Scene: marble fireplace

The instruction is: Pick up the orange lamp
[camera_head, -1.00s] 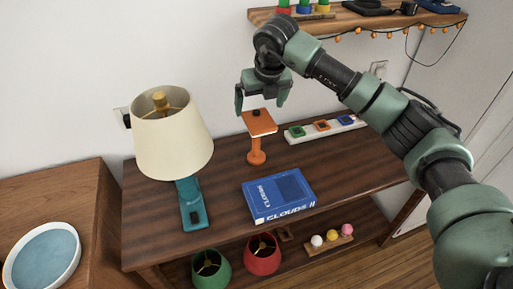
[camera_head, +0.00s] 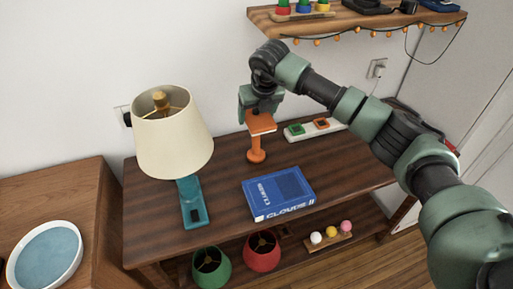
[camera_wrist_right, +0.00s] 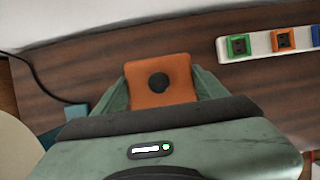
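The orange lamp (camera_head: 256,143) stands upright on the dark wooden table, with a square orange head on a stem and round base. In the right wrist view its square top (camera_wrist_right: 146,72) with a dark round knob shows between my fingers. My right gripper (camera_head: 261,113) is at the lamp's head, pointing down, its fingers apart. In the wrist view one green finger lies on each side of the head, close to its edges; I cannot tell whether they touch. The fingertips are partly hidden by the head. My left gripper is not in view.
A teal lamp with a cream shade (camera_head: 172,146) stands left on the table. A blue book (camera_head: 278,192) lies in front of the orange lamp. A white power strip (camera_head: 308,134) lies to its right. A wooden shelf (camera_head: 350,22) hangs above right.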

